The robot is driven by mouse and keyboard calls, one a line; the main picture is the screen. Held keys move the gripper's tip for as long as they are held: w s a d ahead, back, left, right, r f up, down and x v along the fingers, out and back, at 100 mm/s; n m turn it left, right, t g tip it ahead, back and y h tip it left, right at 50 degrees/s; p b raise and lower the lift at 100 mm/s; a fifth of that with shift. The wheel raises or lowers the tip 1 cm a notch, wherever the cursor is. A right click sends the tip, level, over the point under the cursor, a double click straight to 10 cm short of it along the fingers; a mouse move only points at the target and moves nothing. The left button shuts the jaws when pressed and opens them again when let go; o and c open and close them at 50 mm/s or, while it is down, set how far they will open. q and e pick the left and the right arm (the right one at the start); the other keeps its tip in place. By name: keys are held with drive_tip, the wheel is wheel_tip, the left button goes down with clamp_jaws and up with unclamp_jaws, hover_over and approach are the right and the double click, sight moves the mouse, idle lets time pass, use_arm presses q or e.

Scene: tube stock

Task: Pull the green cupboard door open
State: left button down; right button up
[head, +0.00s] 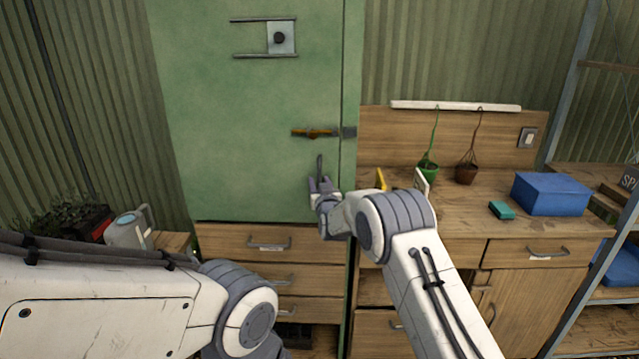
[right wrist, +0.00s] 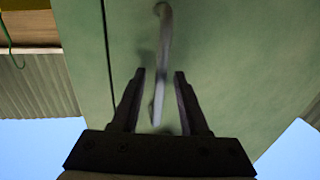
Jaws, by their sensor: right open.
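The green cupboard door (head: 245,110) looks shut in the head view. An orange latch bar (head: 313,132) lies level across it, close to a grey catch (head: 349,132) on the frame; I cannot tell whether they engage. A slim grey upright handle (head: 319,165) is below the latch. My right gripper (head: 321,182) is open at the handle's lower part. In the right wrist view the handle (right wrist: 163,40) runs down between the two open fingers (right wrist: 160,75), with gaps on both sides. My left arm shows at the lower left, but its gripper is not in view.
Wooden drawers (head: 270,243) are under the door. A watering can (head: 128,230) stands at the left.

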clamp_jaws()
idle(1.4)
